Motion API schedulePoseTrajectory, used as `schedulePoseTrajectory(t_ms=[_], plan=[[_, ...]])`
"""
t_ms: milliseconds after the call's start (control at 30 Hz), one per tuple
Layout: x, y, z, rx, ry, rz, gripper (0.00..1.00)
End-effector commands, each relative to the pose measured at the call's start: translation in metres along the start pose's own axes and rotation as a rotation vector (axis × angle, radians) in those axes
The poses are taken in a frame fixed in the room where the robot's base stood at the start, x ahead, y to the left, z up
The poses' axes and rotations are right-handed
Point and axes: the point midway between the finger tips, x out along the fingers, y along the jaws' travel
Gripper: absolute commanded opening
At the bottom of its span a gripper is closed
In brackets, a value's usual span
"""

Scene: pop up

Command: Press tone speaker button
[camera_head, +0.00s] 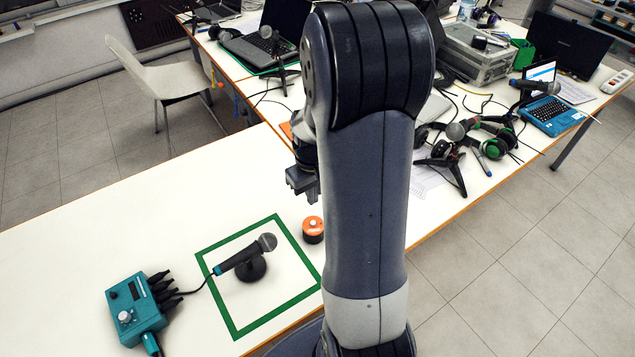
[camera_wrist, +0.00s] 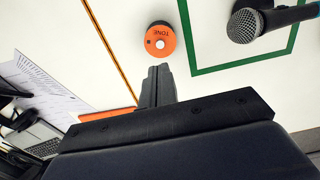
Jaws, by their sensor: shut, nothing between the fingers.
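The tone speaker (camera_head: 313,229) is a small round orange and black unit on the white table, just outside the right edge of the green square. In the wrist view the tone speaker (camera_wrist: 160,34) shows the word TONE on its orange top and a white button (camera_wrist: 160,44). My gripper (camera_head: 310,196) is above the table, behind the speaker in the head view. In the wrist view my gripper (camera_wrist: 158,70) is shut and empty, its tips pointing toward the speaker, with a gap in the picture between them and the button.
A microphone (camera_head: 247,257) on a round stand is inside the green tape square (camera_head: 236,327). A teal box (camera_head: 136,308) with a knob and cables is to the left. Headphones (camera_head: 489,137) and laptops crowd the far table. Bare white table lies left of my gripper.

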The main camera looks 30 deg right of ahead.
Motion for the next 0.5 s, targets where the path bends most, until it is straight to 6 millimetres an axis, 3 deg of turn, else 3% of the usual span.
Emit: schedulePoseTrajectory(t_ms=[267,500], plan=[[0.025,0.000,0.001,0.003,-0.001,-0.001,0.00],[0.060,0.000,0.001,0.006,-0.002,-0.003,0.00]])
